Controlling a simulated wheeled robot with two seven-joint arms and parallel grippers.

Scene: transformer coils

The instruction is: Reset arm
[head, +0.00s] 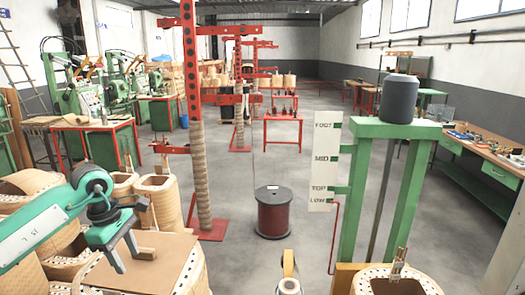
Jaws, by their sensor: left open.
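My left arm (45,222) comes in from the left edge, with a green link and a dark joint. My left gripper (133,258) has a green body and two dark fingers spread apart. It is open with nothing between the fingers. It shows in front of a flat brown board (150,272) at the lower left; I cannot tell the height of the fingers above it. My right gripper is not in view.
Tan coils (160,203) crowd the left, around the gripper. A red post (190,100) stands behind them. A dark red wire spool (273,212) sits on the floor mid-view. A green frame (355,200) with a level scale (325,163) stands right, behind another coil (395,282). A workbench (475,155) lines the right wall.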

